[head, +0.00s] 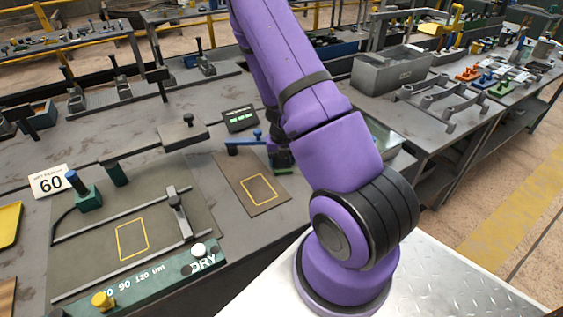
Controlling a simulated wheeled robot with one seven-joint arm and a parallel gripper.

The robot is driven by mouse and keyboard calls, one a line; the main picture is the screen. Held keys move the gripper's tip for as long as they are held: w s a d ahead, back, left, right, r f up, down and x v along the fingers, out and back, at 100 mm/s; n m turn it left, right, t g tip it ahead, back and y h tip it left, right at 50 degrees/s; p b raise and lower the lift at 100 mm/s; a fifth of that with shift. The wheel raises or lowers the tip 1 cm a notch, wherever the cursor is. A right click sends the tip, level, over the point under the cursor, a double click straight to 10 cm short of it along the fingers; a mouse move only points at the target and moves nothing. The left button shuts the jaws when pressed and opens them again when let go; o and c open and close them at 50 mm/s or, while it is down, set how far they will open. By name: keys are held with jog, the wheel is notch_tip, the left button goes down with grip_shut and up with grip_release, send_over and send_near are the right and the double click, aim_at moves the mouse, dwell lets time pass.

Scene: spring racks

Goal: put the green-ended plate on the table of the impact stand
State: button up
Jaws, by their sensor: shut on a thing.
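Small pieces with orange (468,74), blue (484,80) and green (500,89) parts sit on the right bench, too small to tell whether one is the green-ended plate. A brown board with a yellow outlined rectangle (236,181) lies on the near bench, its outline empty. A larger bed (90,250) at left has another empty yellow outline. I cannot tell which is the impact stand's table.
A green front panel marked DRY (150,281) edges the left bed. A blue handle (242,143) lies near my arm, which hides part of that area. A grey bin (390,72) is at right.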

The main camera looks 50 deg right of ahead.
aim_at(288, 169)
jog(key=shift+r, duration=0.15)
jog(key=shift+r, duration=0.55)
jog(key=shift+s+a+f, duration=0.1)
jog(key=shift+s+a, duration=0.15)
jog(key=shift+s, duration=0.7)
jog(key=shift+s+a, duration=0.2)
jog(key=shift+s, duration=0.7)
jog(key=shift+s+a, duration=0.1)
notch_tip(288, 169, up, 14)
jog(key=shift+f, duration=0.1)
